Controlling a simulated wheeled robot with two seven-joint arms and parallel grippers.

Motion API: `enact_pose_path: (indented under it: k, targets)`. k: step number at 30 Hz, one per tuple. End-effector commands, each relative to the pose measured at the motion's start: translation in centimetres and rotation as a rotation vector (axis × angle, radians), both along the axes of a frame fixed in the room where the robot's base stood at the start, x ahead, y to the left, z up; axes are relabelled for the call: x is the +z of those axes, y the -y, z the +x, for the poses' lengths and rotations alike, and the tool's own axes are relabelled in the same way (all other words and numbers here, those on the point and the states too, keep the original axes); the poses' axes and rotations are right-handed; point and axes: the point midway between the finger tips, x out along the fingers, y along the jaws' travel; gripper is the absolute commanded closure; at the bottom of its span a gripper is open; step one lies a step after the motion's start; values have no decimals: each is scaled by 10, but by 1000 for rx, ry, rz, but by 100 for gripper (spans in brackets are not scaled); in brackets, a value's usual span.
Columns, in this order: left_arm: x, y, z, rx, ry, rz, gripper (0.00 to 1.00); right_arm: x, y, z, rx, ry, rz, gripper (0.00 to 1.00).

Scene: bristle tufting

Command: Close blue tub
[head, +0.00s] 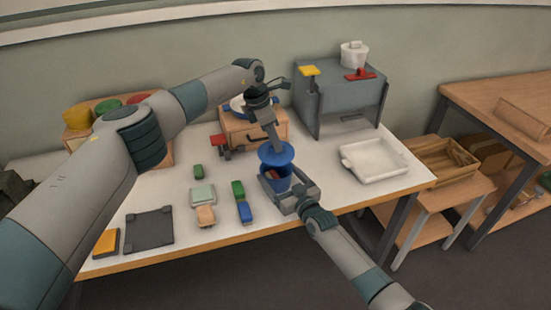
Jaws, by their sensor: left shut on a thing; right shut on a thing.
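The blue tub (278,184) is near the front edge of the white table, with something red visible inside its open top. A round blue lid (282,158) is just above the tub and overlaps its back rim in the head view; I cannot tell whether they touch. My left gripper (273,145) comes down from above and is shut on the lid. My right gripper (277,190) reaches in from the front right and is shut on the tub, its fingers at the tub's sides. The tub's lower part is partly hidden by the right gripper.
Green and blue blocks (245,211) and other small blocks lie left of the tub. A white tray (373,162) is to the right. A wooden box (240,130) and a grey machine (338,100) stand behind. A dark mat (149,230) lies at the front left.

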Motion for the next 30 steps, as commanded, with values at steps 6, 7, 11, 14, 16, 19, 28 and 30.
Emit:
enact_pose_path:
  k: [6, 7, 11, 14, 16, 19, 28, 30]
  targets:
    - [-28, 0, -1, 1, -1, -1, 100, 0, 0, 0, 0, 0, 0, 57]
    - [-31, 0, 0, 1, 0, -2, 100, 0, 0, 0, 0, 0, 0, 57]
    - [-37, 0, 0, 1, 2, -3, 100, 0, 0, 0, 0, 0, 0, 57]
    - [-38, 0, 0, 0, 2, -3, 100, 0, 0, 0, 0, -1, 0, 57]
    - [-38, 0, 0, 0, 2, -3, 100, 0, 0, 0, 0, -1, 0, 57]
    - [-38, 0, 0, 0, 2, -3, 100, 0, 0, 0, 0, -1, 0, 57]
    - [-37, 0, 0, 0, 2, -3, 100, 0, 0, 0, 0, -1, 0, 57]
    - [-38, 0, 0, 0, 2, -3, 100, -1, 0, 0, 0, -1, 0, 57]
